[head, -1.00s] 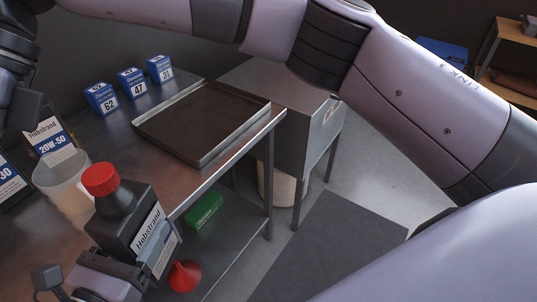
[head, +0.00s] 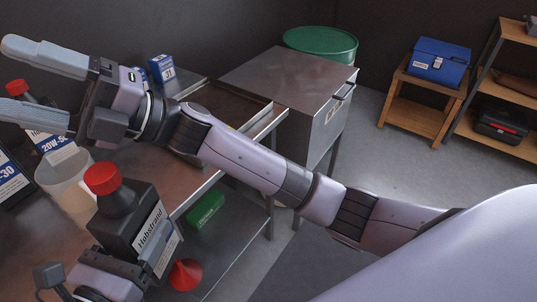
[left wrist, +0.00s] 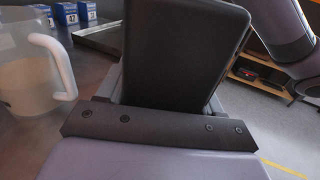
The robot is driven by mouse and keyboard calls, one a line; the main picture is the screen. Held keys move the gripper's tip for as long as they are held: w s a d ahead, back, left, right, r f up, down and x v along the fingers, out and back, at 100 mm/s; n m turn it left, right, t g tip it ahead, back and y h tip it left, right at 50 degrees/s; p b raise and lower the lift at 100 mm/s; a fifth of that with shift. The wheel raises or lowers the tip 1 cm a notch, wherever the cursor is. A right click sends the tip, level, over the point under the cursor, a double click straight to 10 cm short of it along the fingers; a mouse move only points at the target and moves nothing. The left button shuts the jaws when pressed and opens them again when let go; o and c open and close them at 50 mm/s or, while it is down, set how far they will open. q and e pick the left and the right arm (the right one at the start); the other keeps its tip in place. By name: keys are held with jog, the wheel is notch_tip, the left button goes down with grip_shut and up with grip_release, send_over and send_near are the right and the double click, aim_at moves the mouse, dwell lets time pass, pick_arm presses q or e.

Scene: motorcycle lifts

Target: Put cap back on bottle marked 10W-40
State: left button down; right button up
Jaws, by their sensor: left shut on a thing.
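A black bottle (head: 122,225) stands nearly upright in my left gripper (head: 112,270), which is shut on it at the bench's front edge. Its white label shows "Hobstrand", but the grade is hidden. A red cap (head: 102,179) sits on its neck; how tight it is I cannot tell. In the left wrist view the bottle's dark body (left wrist: 178,55) fills the middle. My right gripper (head: 8,78) is at the upper left, fingers wide apart and empty, above and clear of the held bottle.
A translucent jug (head: 64,178) stands behind the held bottle. A 20W-50 bottle (head: 52,143) and another labelled bottle (head: 10,180) stand at left. A red funnel (head: 185,275) and green box (head: 205,208) are below. A metal tray (head: 225,100) lies behind my right arm.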

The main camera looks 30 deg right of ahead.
jog(key=w+d+f+m+t+h, duration=0.3)
jog(key=d+f+m+t+h, duration=0.6)
jog(key=f+m, duration=0.4)
jog(key=w+d+f+m+t+h, duration=0.3)
jog(key=d+f+m+t+h, duration=0.4)
jog(key=f+m+t, duration=0.65)
jog(key=s+d+f+m+g+h, duration=0.3)
jog(key=s+d+f+m+g, duration=0.1)
jog(key=s+f, duration=0.6)
jog(key=s+d+f+m+g+h, duration=0.4)
jog(key=s+d+f+g, duration=0.3)
jog(key=s+f, duration=0.3)
notch_tip(320, 180, down, 2)
jog(key=shift+d+f+m, duration=0.2)
jog(key=shift+d+m, duration=0.45)
jog(key=shift+d, duration=0.15)
jog(key=shift+s, duration=0.1)
